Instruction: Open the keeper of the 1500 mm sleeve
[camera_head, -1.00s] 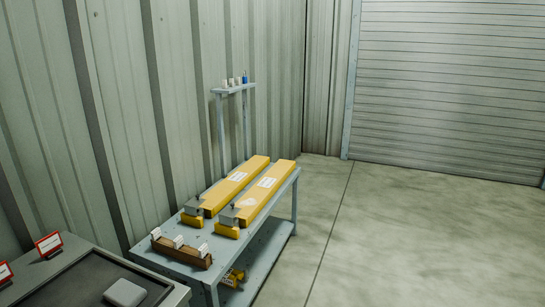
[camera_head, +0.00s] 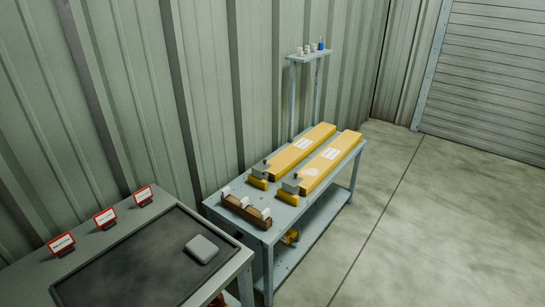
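Two long yellow sleeves lie side by side on a grey-blue bench: a left sleeve (camera_head: 299,151) and a right sleeve (camera_head: 328,163). Each carries a white label, too small to read, so I cannot tell which is the 1500 mm one. At the near end of each is a grey block, a left keeper (camera_head: 261,170) and a right keeper (camera_head: 292,183), with a yellow piece beside it. Whether either keeper is open or shut is too small to tell. Neither of my grippers shows in the view.
The bench (camera_head: 226,192) also bears a brown box (camera_head: 246,213) with white cards. A nearer table (camera_head: 221,282) has a dark mat, a grey block (camera_head: 202,249) and red-framed signs (camera_head: 105,217). A small shelf (camera_head: 309,54) stands behind. Floor to the right is clear.

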